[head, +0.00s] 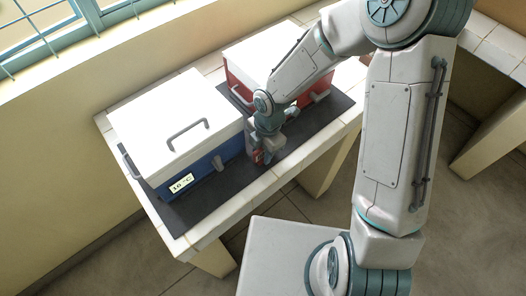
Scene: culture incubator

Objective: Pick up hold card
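My gripper (263,160) points down close to the dark mat, at the front right corner of the blue cooler box. A small red patch (257,155) shows right at its fingers. I cannot tell whether this is the hold card or whether the fingers hold it. The fingers are too small and partly hidden to show whether they are open or shut. No other thing that is clearly a hold card shows.
A blue box (207,166) with a white lid and a "16 °C" label (181,184) stands left of my gripper. A red box (237,91) with a white lid stands behind it. Both stand on a dark mat (188,213) on a tiled bench (186,241). Bare mat lies right of my gripper.

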